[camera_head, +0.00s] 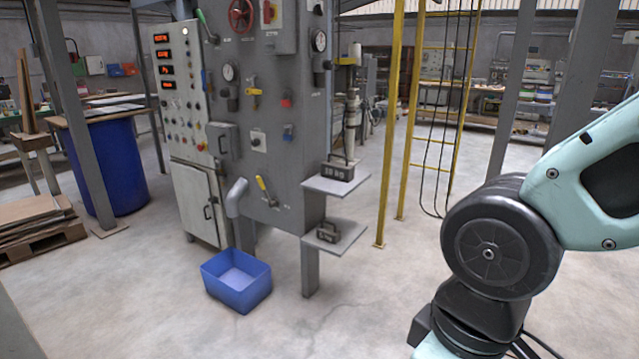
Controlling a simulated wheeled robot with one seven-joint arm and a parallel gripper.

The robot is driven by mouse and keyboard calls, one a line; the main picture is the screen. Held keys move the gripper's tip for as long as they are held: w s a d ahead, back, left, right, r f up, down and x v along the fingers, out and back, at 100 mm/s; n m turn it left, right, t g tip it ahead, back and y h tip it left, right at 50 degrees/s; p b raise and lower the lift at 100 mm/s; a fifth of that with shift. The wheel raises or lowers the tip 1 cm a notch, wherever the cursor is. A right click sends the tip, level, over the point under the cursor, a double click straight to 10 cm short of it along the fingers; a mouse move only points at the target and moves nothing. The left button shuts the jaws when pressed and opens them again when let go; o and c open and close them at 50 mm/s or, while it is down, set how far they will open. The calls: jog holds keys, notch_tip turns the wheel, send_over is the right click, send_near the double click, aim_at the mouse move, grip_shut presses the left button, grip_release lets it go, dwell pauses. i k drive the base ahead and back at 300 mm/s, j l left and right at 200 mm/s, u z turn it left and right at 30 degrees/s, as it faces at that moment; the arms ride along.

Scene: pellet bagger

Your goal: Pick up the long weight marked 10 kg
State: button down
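A long dark block-shaped weight (338,172) sits on the upper grey shelf (322,186) at the right side of the machine. Its front has pale lettering ending in KG; the number is too small to read surely. A smaller dark weight with a handle (328,233) sits on the lower shelf (346,240), and no marking on it can be read. My arm shows at the right edge, apart from both weights. My gripper is out of view.
The grey machine (262,130) with gauges and levers stands behind and left of the shelves. A blue bin (238,300) is on the floor below its spout (236,196). A yellow post (391,130) stands right of the shelves. The floor in front is clear.

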aim_at(343, 173)
jog(key=i+j+z, duration=0.1)
jog(key=i+j, duration=0.35)
jog(key=j, duration=0.2)
jog(key=i+j+z, duration=0.15)
jog(key=j, duration=0.2)
jog(key=i+j+z, duration=0.45)
jog(key=i+j, duration=0.15)
jog(key=i, duration=0.55)
jog(key=i+j+z, duration=0.5)
jog(key=i+j, duration=0.5)
